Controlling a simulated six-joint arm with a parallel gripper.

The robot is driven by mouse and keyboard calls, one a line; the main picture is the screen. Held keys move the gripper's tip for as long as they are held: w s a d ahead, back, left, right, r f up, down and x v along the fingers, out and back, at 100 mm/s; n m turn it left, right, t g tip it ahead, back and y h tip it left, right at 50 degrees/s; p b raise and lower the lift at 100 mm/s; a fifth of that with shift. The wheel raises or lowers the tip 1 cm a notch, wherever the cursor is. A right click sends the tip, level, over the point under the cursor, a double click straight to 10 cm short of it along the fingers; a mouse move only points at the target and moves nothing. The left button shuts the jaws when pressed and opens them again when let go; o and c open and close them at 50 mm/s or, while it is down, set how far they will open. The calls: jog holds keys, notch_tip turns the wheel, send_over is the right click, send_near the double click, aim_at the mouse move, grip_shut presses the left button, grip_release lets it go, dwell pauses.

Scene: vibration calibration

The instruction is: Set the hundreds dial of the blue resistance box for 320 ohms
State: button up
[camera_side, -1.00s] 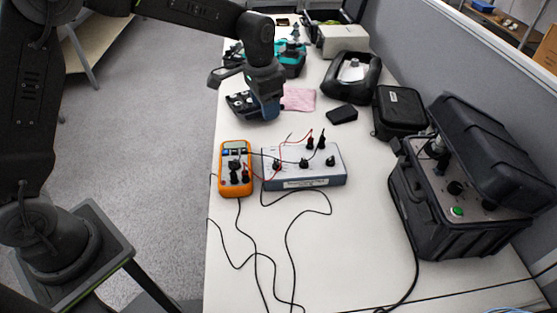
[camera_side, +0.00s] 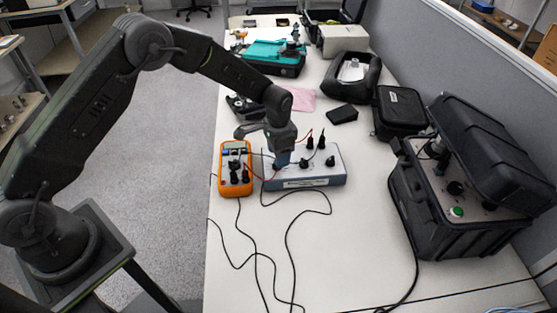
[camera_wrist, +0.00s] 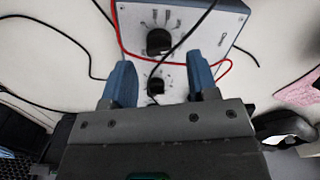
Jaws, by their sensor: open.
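The resistance box (camera_side: 322,182) has a pale top panel and blue sides and lies on the table. In the side view my gripper (camera_side: 281,165) is low over its left end and hides the left dial. The middle dial (camera_side: 304,163) and right dial (camera_side: 330,161) are visible. In the wrist view my gripper (camera_wrist: 160,65) has two blue fingers apart with nothing clamped. A smaller black knob (camera_wrist: 156,86) shows between the fingers, and a larger black dial (camera_wrist: 158,41) shows just beyond the tips. I cannot tell whether the fingers touch either, and the scale figures are too small to read.
An orange multimeter (camera_side: 235,170) stands close to the box's left. Red and black leads cross the panel; a red lead (camera_wrist: 133,55) runs near my fingers. An open black case (camera_side: 460,200) is at right. A pink cloth (camera_side: 301,99) lies behind. The front table is clear except cables.

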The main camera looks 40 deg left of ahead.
jog(key=shift+f, duration=1.5)
jog(key=c, duration=0.9)
